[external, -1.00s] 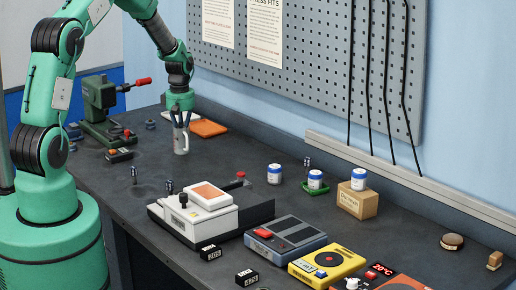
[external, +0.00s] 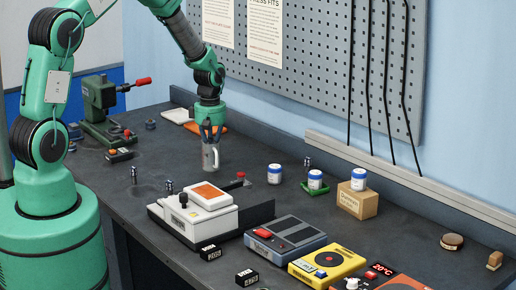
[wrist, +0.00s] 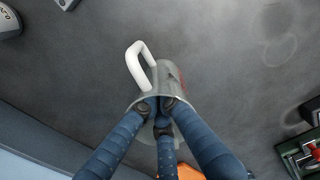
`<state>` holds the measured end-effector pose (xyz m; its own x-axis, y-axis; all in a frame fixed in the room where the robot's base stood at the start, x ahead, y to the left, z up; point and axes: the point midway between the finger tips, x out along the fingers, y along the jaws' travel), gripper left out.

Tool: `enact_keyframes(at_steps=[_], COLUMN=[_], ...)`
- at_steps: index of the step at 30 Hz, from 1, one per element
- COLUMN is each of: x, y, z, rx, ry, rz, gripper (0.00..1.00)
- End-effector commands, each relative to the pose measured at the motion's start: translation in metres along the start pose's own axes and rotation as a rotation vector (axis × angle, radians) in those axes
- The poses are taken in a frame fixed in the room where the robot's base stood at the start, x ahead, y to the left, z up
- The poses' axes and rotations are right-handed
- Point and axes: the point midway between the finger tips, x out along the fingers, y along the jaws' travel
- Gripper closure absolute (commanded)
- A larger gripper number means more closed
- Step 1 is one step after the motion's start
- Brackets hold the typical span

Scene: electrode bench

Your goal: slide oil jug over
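The oil jug (external: 211,158) is a grey-white mug-like vessel with a side handle, standing upright on the back part of the dark bench. My gripper (external: 211,138) points straight down at its top, with dark blue fingers. In the wrist view the fingers (wrist: 163,104) come together at the jug's mouth, closed on it. The jug's white handle (wrist: 138,66) sticks out toward the upper left there. The fingers hide part of the rim and inside. Whether the jug's base touches the bench is hard to tell.
An orange pad (external: 192,127) and a white pad (external: 177,115) lie behind the jug. A white device with an orange top (external: 209,194) stands in front. Blue-lidded jars (external: 274,174) are to the right. A green vise-like press (external: 99,105) stands left. Bare bench (external: 160,157) lies left of the jug.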

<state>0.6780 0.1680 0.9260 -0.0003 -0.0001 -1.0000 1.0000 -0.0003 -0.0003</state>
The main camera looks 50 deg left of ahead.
Motion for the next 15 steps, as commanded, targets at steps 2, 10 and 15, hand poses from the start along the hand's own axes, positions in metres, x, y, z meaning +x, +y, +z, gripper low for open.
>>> enact_keyframes(at_steps=[2,10,15], x=[0.0002,-0.0011,-0.0095], y=[0.0000,0.0002,0.0004], z=[-0.0003,-0.0007,-0.0008], rx=[0.000,0.000,0.000], ry=[0.000,0.000,0.000], rz=[0.000,0.000,0.001], gripper=[1.00,1.00,1.00])
